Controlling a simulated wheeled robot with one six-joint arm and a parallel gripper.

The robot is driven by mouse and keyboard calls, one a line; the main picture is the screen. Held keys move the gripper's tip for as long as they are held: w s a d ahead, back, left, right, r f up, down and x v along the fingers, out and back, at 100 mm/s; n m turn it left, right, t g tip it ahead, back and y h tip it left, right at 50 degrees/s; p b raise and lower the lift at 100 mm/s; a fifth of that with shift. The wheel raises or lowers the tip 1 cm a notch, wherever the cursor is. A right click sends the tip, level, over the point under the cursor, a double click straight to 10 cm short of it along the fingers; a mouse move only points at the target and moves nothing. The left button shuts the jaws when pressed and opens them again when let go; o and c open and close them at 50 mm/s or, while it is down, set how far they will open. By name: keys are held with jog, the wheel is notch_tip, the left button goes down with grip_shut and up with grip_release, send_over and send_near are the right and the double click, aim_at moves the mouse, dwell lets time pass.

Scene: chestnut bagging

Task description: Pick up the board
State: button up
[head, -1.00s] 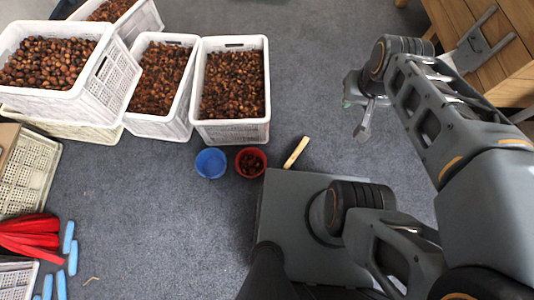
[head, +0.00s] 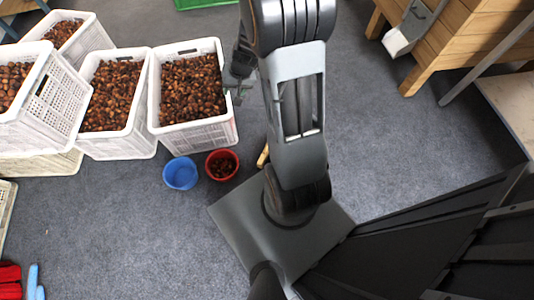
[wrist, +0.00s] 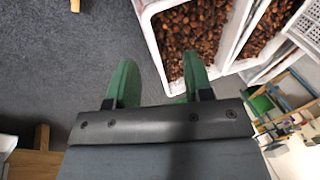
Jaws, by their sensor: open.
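A short, pale wooden piece (head: 263,156) lies on the floor in the head view, mostly hidden behind my arm; it is the only loose thing that could be the board, and I cannot confirm it. My gripper (wrist: 158,78) shows two green fingers set apart, with nothing between them but floor and a crate edge. In the head view, the gripper end (head: 238,78) is partly hidden by my arm, beside the right side of the nearest chestnut crate (head: 190,137).
A blue bowl (head: 180,174) and a red bowl (head: 236,170) with some chestnuts stand before the crates. More chestnut crates (head: 118,145) stand left. A wooden bench (head: 470,45) is at upper right. Carpet is clear between it and my arm.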

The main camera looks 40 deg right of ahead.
jog(key=s+d+f+m+b, duration=0.1)
jog(key=d+f+m+b, duration=0.1)
jog(key=f, duration=1.2)
jog(key=s+d+f+m+h+b, duration=0.1)
jog(key=d+f+b, duration=0.4)
jog(key=f, duration=1)
jog(key=s+d+f+m+g+b, duration=0.1)
jog(key=s+d+f+m+b, duration=0.1)
jog(key=f, duration=1.3)
jog(key=shift+d+f+m+h+b, duration=0.15)
jog(key=shift+d+m+b, duration=0.35)
jog(key=shift+d, duration=0.45)
jog(key=shift+d+m+h+b, duration=0.15)
jog(key=shift+d+m+b, duration=0.35)
jog(key=shift+d, duration=0.45)
jog(key=shift+d+b+x, duration=0.15)
jog(key=shift+b+x, duration=0.55)
jog(key=shift+x, duration=0.8)
jog(key=shift+d+b+x, duration=0.1)
jog(key=shift+b+x, duration=0.55)
jog(key=shift+x, duration=0.85)
jog(key=shift+w, duration=0.15)
jog(key=shift+c, duration=0.4)
grip_shut()
